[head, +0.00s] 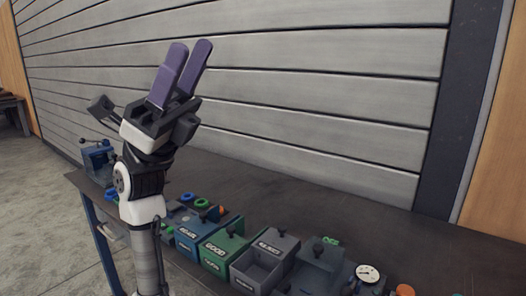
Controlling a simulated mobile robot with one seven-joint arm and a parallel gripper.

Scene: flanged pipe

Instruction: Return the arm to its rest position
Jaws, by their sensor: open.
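My arm stands upright at the left of the head view. My gripper (188,68) is at its top, with two purple fingers pointing up and a little right. The fingers are apart with nothing between them. The gripper is raised above the dark table (330,205) and touches nothing. Part of the table's left side is hidden behind my arm.
A blue bin (188,243), a green bin (222,252) and a grey bin (262,268) stand along the table. A round white gauge (368,274) is at the right. A blue vise-like device (97,158) is at the far left. A slatted grey wall (300,90) stands behind.

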